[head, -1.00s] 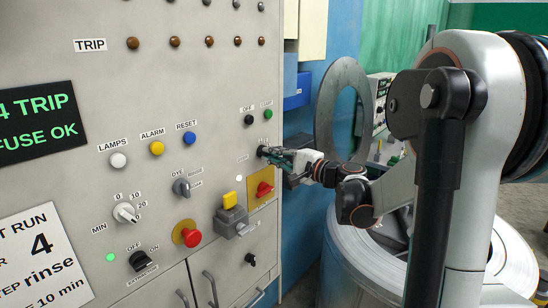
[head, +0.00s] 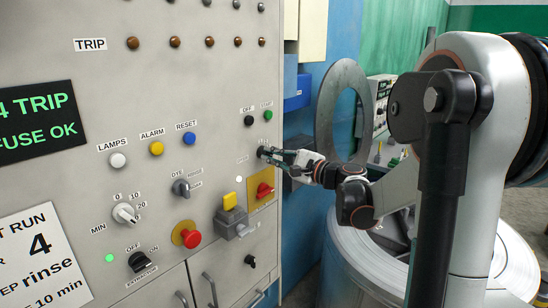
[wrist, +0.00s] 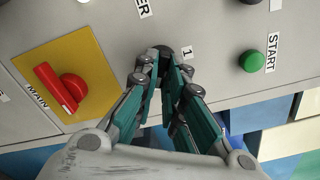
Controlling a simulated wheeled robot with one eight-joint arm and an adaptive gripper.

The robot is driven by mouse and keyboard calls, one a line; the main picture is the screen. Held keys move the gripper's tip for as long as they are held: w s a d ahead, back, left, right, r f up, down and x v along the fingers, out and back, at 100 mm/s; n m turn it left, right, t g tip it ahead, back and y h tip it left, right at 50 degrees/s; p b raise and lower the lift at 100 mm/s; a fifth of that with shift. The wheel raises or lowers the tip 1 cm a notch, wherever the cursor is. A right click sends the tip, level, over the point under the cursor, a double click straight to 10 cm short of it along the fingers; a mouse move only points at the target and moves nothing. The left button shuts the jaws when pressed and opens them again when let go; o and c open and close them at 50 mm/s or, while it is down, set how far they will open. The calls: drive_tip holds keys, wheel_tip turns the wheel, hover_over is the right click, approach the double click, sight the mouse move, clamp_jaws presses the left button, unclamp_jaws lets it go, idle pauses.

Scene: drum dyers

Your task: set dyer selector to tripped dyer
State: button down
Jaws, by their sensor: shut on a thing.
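The dyer selector is a dark knob (wrist: 164,51) on the grey panel, mostly hidden behind my fingertips in the wrist view. A label ending in "ER" and a "1" sit beside it. In the head view the selector (head: 261,151) is small, below the OFF and START buttons. My gripper (wrist: 163,60) is shut on the knob; it also shows in the head view (head: 268,153), reaching in from the right. Which position the knob points to cannot be seen. The display (head: 36,122) reads "4 TRIP" and "FUSE OK".
The red MAIN switch (wrist: 67,88) on its yellow plate and the green START button (wrist: 252,62) lie close to my gripper. A yellow-topped grey box (head: 232,222) and red mushroom button (head: 191,238) stick out lower left. A steel drum (head: 350,262) stands at right.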

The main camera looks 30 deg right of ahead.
drive_tip(key=c, duration=1.7)
unclamp_jaws()
drive_tip(key=shift+s, duration=0.1)
drive_tip(key=v, duration=1.2)
